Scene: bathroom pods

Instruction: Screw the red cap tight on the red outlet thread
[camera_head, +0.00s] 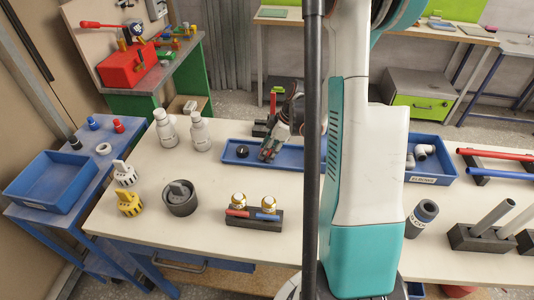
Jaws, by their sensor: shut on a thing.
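My gripper (267,156) is low over the long blue tray (226,158) at the back of the white table. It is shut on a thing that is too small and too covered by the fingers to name. A red upright piece (272,103) stands just behind the gripper, by a dark block partly hidden by it. A small red cap-like piece (118,126) stands on the blue side table at left, apart from the gripper. I cannot tell which part is the red outlet thread.
A dark block (253,221) with red and blue bars and two brass-and-white fittings stands at the front. White bottles (166,130), a grey pot (180,200) and yellow (129,203) and white knobs stand left. A black round piece (242,151) lies in the tray. My arm hides the table's middle right.

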